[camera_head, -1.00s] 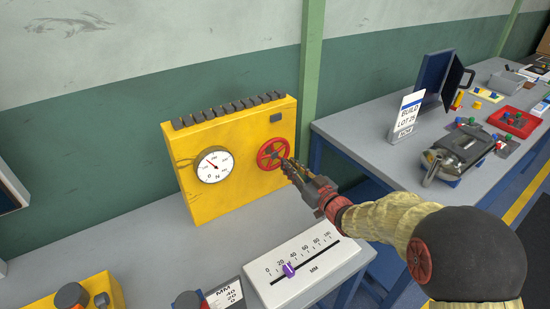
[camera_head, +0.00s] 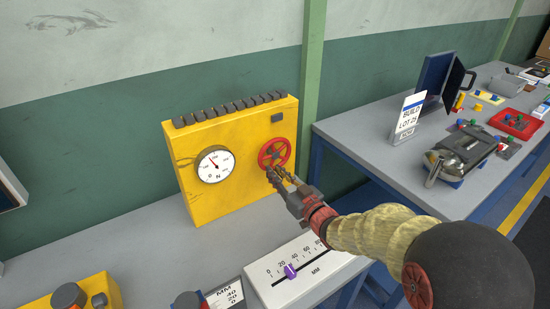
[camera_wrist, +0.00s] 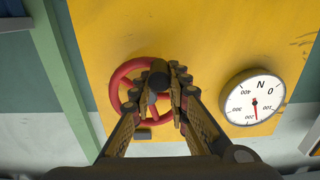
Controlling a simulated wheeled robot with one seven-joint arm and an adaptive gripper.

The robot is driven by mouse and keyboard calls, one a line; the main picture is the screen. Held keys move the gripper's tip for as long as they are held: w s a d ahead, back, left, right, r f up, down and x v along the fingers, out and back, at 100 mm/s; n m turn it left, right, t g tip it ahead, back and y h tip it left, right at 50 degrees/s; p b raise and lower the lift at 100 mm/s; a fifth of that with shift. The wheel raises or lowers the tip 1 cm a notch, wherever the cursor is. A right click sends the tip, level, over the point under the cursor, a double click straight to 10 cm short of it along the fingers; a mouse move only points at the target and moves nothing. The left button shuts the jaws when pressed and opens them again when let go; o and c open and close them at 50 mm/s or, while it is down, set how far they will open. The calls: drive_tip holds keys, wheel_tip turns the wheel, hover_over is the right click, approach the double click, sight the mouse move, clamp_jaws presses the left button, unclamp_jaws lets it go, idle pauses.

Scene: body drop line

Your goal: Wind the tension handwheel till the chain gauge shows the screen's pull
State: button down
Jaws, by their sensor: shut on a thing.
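The red tension handwheel (camera_head: 274,152) is on the front of the yellow chain box (camera_head: 235,135). My gripper (camera_head: 277,174) is at the wheel's lower rim. In the wrist view the fingers (camera_wrist: 170,98) are shut around the wheel's dark knob (camera_wrist: 158,78), with the red rim (camera_wrist: 125,72) behind them. The round white gauge (camera_head: 214,164) is left of the wheel, marked in N. It shows upside down in the wrist view (camera_wrist: 251,97), where its red needle lies between 100 and 200, nearer 200. No screen with a readable pull value shows.
A yellow control box (camera_head: 85,295) is at the lower left. A second bench (camera_head: 360,130) on the right holds a build sign (camera_head: 408,117) and a metal part.

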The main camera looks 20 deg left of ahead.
sight(262, 157)
drive_tip(key=shift+r, duration=0.35)
drive_tip(key=shift+s+a+r+p, duration=0.35)
drive_tip(key=shift+s+a+r, duration=0.45)
drive_tip(key=shift+r, duration=0.2)
drive_tip(key=shift+s+a+r+p, duration=0.15)
drive_tip(key=shift+r+p, duration=0.1)
drive_tip(key=shift+r, duration=0.3)
drive_tip(key=shift+s+d+r+p, duration=0.1)
drive_tip(key=shift+r+p, duration=0.15)
drive_tip(key=shift+r, duration=0.25)
drive_tip(key=shift+s+a+r+p, duration=0.15)
drive_tip(key=shift+r+p, duration=0.1)
drive_tip(key=shift+r, duration=0.3)
drive_tip(key=shift+f, duration=0.15)
drive_tip(key=shift+d+f, duration=0.1)
